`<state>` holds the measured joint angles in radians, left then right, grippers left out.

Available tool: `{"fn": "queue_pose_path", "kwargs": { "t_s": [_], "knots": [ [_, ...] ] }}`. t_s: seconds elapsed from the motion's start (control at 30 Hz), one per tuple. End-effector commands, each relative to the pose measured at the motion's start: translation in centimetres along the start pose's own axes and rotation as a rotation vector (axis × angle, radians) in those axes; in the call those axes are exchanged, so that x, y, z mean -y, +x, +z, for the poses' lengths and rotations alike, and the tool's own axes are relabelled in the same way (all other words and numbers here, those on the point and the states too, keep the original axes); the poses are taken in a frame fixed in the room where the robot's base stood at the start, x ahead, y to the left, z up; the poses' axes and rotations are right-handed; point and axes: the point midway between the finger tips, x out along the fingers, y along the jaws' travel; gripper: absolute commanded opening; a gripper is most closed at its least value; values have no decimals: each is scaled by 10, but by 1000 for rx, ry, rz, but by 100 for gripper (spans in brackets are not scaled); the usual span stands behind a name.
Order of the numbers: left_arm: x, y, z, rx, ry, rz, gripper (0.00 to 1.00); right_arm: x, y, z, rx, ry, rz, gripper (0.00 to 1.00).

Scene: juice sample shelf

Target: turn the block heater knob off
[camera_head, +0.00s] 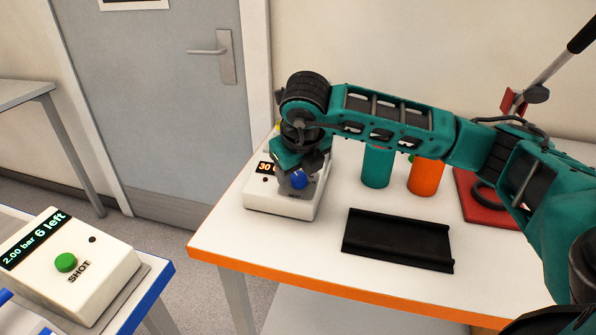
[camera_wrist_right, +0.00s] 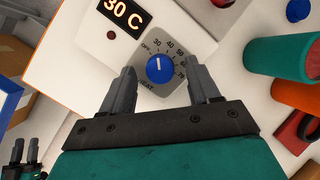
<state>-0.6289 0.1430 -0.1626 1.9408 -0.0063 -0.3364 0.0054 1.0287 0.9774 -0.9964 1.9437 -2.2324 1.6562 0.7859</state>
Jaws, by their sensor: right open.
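The block heater (camera_head: 283,202) is a white box at the left back of the orange-edged table. Its blue knob (camera_head: 299,180) also shows in the right wrist view (camera_wrist_right: 160,71). There the knob's white mark points at about 30 on the dial (camera_wrist_right: 178,50), which runs from OFF to 70. The display (camera_wrist_right: 124,14) reads 30 C. My right gripper (camera_wrist_right: 162,76) is open, with one finger on each side of the knob and visible gaps to it. What seems to be my left gripper (camera_wrist_right: 24,152) shows small in the right wrist view's lower left corner.
A teal cylinder (camera_head: 376,167) and an orange one (camera_head: 425,178) stand right of the heater. A black tray (camera_head: 397,240) lies in front, and a red-based press (camera_head: 483,199) stands at the right. A SHOT box (camera_head: 72,262) stands on the blue-edged table.

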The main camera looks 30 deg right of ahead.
Motion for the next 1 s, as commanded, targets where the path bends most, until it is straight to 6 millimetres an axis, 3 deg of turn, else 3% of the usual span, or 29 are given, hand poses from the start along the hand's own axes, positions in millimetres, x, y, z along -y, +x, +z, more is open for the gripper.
{"fn": "queue_pose_path", "kwargs": {
  "t_s": [0.4,1.0],
  "knots": [
    [0,0,-1,-2,0,0,43,0,9,0,0,-1,1,61],
    [1,2,-4,-8,1,-1,43,0,9,0,0,-1,1,5]
  ]
}}
